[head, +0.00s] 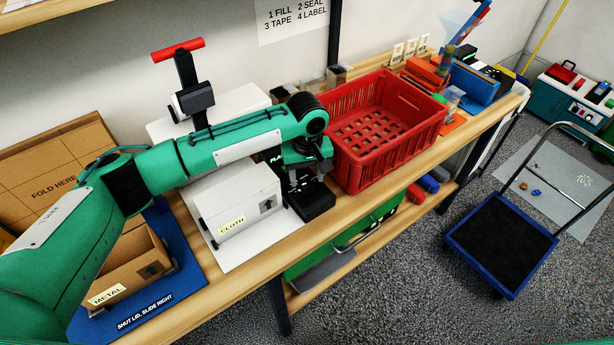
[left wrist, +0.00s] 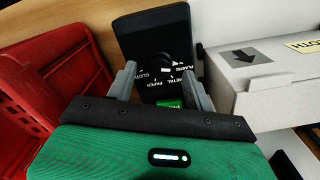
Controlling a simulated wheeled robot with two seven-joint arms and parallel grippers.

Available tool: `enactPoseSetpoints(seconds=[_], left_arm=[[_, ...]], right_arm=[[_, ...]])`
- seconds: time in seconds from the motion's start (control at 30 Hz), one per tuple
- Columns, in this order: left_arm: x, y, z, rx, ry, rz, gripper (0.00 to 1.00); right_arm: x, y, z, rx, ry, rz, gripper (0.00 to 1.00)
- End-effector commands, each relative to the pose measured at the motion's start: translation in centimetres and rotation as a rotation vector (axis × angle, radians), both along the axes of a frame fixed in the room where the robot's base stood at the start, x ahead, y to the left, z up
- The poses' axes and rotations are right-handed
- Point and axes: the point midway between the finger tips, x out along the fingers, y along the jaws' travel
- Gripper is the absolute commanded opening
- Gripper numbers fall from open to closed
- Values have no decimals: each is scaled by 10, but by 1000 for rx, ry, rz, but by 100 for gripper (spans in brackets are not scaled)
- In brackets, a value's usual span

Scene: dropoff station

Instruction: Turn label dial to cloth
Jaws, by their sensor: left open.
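The label dial (left wrist: 178,60) is a dark knob on a black label machine (left wrist: 150,30) in the left wrist view. The words CLOTH, PAPER, METAL and PLASTIC stand around it. I cannot tell surely which word it points to. A green button (left wrist: 168,103) lies between the fingers, partly hidden. My left gripper (left wrist: 162,88) is open and empty, its fingertips either side of the machine's lettered face. I cannot tell whether they touch it. In the head view the left gripper (head: 304,158) is above the black machine (head: 312,203), and my arm hides the dial. My right gripper is not in view.
A closed white box (head: 238,198) labelled CLOTH stands left of the machine. A red crate (head: 398,158) stands close on its right. An open cardboard box (head: 150,268) labelled METAL sits on a blue mat (head: 185,270). A blue cart (head: 497,285) stands on the floor.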

Motion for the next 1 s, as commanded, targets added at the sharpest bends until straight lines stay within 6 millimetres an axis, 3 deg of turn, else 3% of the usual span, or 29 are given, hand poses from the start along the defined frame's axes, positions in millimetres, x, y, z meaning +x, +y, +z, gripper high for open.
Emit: enactPoseSetpoints(seconds=[0.2,0.5,0.73,1.0], left_arm=[[0,0,-18,0,-1,-1,52],[0,0,-20,0,-1,-1,52],[0,0,-20,0,-1,-1,8],[0,0,-19,0,-1,-21,8]], right_arm=[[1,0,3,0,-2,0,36],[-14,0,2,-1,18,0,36],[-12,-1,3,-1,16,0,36],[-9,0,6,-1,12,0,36]])
